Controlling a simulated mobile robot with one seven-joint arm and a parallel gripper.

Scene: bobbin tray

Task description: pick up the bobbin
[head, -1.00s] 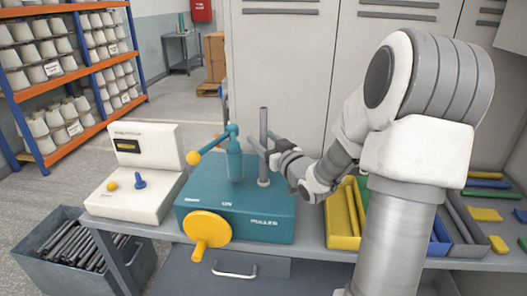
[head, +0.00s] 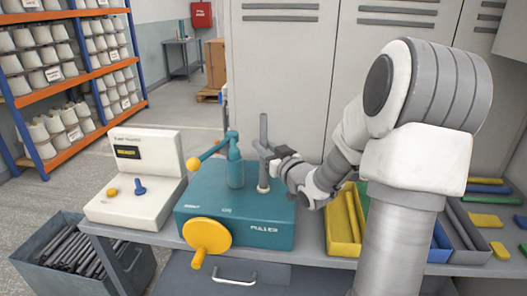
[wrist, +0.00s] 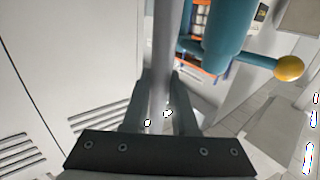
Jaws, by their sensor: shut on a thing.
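The bobbin (head: 263,131) is a slim grey tube standing upright on the right part of the teal puller machine (head: 215,212). Its lower end meets a pale ring on the machine's top. My gripper (head: 266,153) reaches in from the right and is shut on the bobbin around its middle. In the wrist view the bobbin (wrist: 163,45) runs between the two dark fingers of my gripper (wrist: 163,100). Part of the bobbin behind the fingers is hidden.
A teal lever post with a yellow knob (head: 193,164) stands just left of the bobbin. A white control box (head: 135,180) is further left. Grey lockers (head: 285,70) stand behind; space above the bobbin is free.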

